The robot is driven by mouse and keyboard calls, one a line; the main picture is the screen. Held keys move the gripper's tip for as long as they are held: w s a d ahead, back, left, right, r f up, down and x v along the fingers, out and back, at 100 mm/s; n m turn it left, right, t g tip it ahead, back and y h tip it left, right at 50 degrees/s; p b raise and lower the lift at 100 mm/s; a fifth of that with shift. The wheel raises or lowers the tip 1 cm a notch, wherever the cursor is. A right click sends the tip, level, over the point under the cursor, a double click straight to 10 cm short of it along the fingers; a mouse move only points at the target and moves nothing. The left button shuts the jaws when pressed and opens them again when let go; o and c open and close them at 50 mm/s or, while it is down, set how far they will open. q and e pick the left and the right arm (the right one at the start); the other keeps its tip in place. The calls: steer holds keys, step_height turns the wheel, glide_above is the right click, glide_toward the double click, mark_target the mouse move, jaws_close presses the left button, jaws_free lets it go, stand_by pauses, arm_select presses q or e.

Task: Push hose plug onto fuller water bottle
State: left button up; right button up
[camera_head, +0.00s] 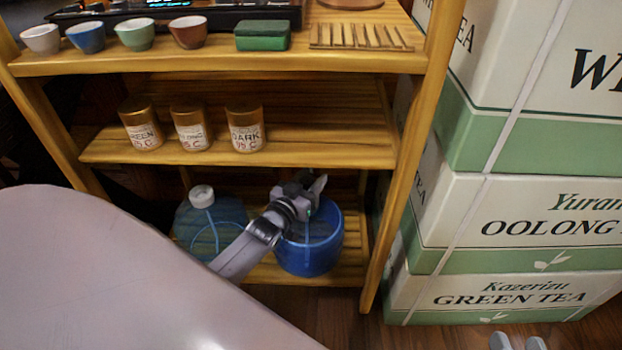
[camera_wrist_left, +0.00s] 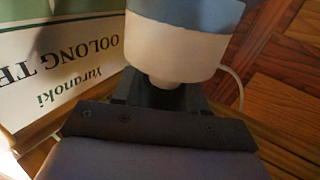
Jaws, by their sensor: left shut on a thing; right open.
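My left gripper (camera_head: 302,200) is over the rim of a blue round container (camera_head: 322,256) on the bottom shelf. In the left wrist view it is shut on the narrow end of a pale, rounded piece (camera_wrist_left: 172,52), which looks like the hose plug. A thin pale hose (camera_wrist_left: 238,88) runs beside it. A translucent blue water bottle (camera_head: 192,225) with a white top (camera_head: 202,196) stands left of the container, partly behind my left arm. I cannot tell the water levels. My right gripper (camera_head: 517,342) is open and empty at the bottom edge, only its fingertips showing.
The wooden middle shelf (camera_head: 330,150) is close above, holding several gold-lidded jars (camera_head: 245,130). A shelf post (camera_head: 390,220) stands right of the container. Stacked tea boxes (camera_head: 500,220) block the right side. Small cups (camera_head: 138,34) line the top shelf.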

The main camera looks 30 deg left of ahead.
arm_select(q)
steer(key=shift+f+b, duration=0.65)
steer(key=shift+f, duration=0.1)
arm_select(e)
steer(key=shift+f, duration=0.6)
arm_select(q)
steer(key=o, duration=1.1)
steer(key=shift+o, duration=0.2)
arm_select(e)
steer(key=shift+d+r, duration=0.1)
arm_select(q)
steer(key=shift+s+p, duration=0.3)
steer(key=s+p, duration=0.2)
steer(key=s, duration=0.3)
steer(key=shift+d+r, duration=0.1)
steer(key=shift+s+p, duration=0.4)
steer(key=shift+s, duration=0.35)
arm_select(e)
steer(key=shift+w+a+r+m+g+y, duration=0.15)
steer(key=shift+a+m+g, duration=0.1)
steer(key=shift+a, duration=0.2)
steer(key=shift+w+a+r+m+g+y, duration=0.15)
steer(key=shift+a+g, duration=0.1)
steer(key=shift+a, duration=0.15)
arm_select(q)
steer(key=shift+d, duration=0.1)
arm_select(e)
steer(key=shift+s, duration=0.15)
